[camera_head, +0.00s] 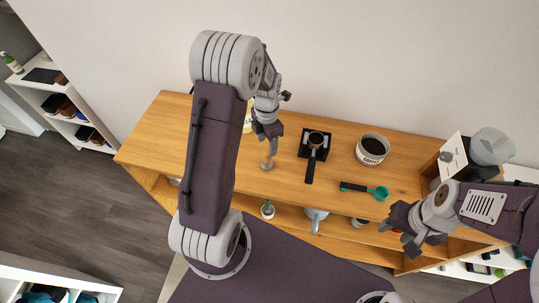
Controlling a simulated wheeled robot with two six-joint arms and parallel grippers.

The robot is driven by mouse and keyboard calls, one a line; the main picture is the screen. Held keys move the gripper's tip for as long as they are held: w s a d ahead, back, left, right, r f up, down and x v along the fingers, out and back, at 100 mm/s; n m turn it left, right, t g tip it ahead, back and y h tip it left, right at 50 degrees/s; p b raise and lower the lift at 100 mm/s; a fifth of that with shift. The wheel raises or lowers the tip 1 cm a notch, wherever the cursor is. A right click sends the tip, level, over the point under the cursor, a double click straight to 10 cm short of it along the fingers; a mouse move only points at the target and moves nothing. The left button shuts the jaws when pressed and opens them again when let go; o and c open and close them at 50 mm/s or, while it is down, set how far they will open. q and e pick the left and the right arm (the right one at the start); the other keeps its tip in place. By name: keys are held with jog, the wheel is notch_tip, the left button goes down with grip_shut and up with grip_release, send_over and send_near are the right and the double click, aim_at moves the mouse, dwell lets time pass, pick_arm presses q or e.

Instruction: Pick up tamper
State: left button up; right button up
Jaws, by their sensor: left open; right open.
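The tamper (267,163) appears as a small upright thing with a wooden top, standing on the wooden counter (345,135) left of the middle. My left gripper (270,136) is open and points down just above the tamper, close to its top; whether they touch is unclear. My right gripper (400,233) is open and empty near the counter's front edge at the right, well away from the tamper.
A portafilter (311,163) rests on a black stand right of the tamper. A coffee canister (371,151) and a teal scoop (377,192) are further right. A pale container (248,121) is partly hidden behind my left arm. A lower shelf holds a small potted plant (268,210).

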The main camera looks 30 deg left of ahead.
aim_at(267, 152)
pick_arm(q)
jog(key=f, duration=0.3)
jog(key=shift+s+d+p, duration=0.1)
jog(key=shift+d+p, duration=0.1)
jog(key=shift+p, duration=0.2)
jog(key=shift+a+f, duration=0.15)
jog(key=shift+f, duration=0.25)
jog(key=shift+f+p, duration=0.3)
jog(key=shift+f, duration=0.05)
jog(key=f+p, duration=0.1)
jog(key=f, duration=0.3)
jog(key=shift+s, duration=0.2)
jog(key=shift+w+a+f, duration=0.1)
jog(key=shift+f, duration=0.15)
grip_shut()
